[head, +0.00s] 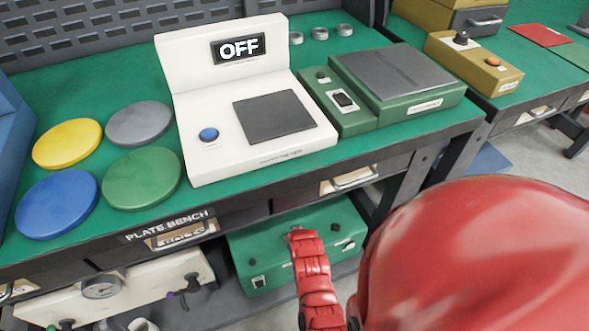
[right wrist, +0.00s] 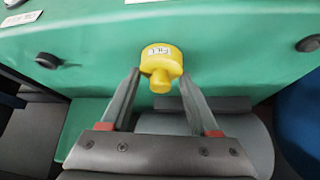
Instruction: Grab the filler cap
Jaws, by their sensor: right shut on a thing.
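The yellow filler cap (right wrist: 161,60), marked FILL, is on the near side of the green case in the right wrist view. My right gripper (right wrist: 160,77) has its two fingertips on either side of the cap, shut on it. The cap still sits against the green surface, as far as I can see. In the head view the green case (head: 248,246) lies under the bench, and my red right arm reaches down to it, hiding the cap. My left gripper is not in view.
The bench (head: 235,197) stands above the green case, its drawer front close overhead. A cream unit with a gauge (head: 101,287) stands to the case's left. Dark knobs stick out of the case (right wrist: 46,60) (right wrist: 308,43) on both sides of the cap.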

